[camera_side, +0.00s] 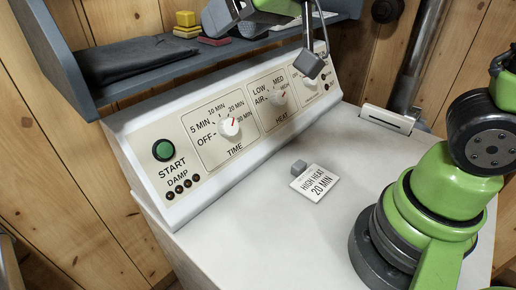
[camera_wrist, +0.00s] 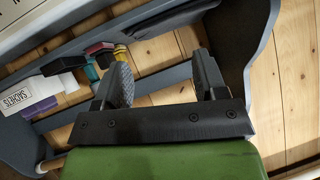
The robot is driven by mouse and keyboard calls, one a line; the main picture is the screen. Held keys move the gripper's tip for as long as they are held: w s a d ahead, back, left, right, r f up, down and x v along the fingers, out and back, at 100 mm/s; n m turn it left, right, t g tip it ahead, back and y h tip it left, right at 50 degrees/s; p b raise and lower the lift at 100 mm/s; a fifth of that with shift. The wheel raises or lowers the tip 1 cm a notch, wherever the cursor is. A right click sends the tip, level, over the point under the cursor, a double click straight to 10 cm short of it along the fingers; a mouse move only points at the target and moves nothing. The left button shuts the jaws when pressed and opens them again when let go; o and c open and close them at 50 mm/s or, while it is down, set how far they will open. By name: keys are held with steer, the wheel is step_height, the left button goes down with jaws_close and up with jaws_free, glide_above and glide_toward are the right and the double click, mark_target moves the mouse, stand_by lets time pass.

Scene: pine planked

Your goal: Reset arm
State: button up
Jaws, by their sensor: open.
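My gripper (camera_side: 266,42) hangs at the top of the side view, in front of the dryer panel and near the shelf. Its jaws are open and apart; in the wrist view (camera_wrist: 160,78) nothing is between them. The control panel (camera_side: 185,128) has a green START button (camera_side: 164,151), a TIME dial (camera_side: 229,127) with its red mark pointing up and right, and a HEAT dial (camera_side: 278,97) with its mark toward HIGH. A third dial (camera_side: 309,84) is partly hidden by a finger. A card (camera_side: 314,184) reading HIGH HEAT 20 MIN lies on the white top.
A blue-grey shelf (camera_side: 185,52) holds dark folded cloth (camera_side: 135,60) and coloured blocks (camera_side: 186,20). In the wrist view a SACHETS box (camera_wrist: 30,98) sits on it. The white top's front is clear.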

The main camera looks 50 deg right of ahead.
steer(key=s+d+m+g, duration=0.1)
steer(key=s+d+m, duration=0.1)
steer(key=s, duration=0.6)
steer(key=s+d+f+m+g, duration=0.1)
steer(key=s+d+g, duration=0.1)
steer(key=s, duration=0.6)
steer(key=shift+s+d+m+g+h, duration=0.2)
steer(key=shift+s+m+g+h, duration=0.1)
steer(key=shift+s+m+h, duration=0.1)
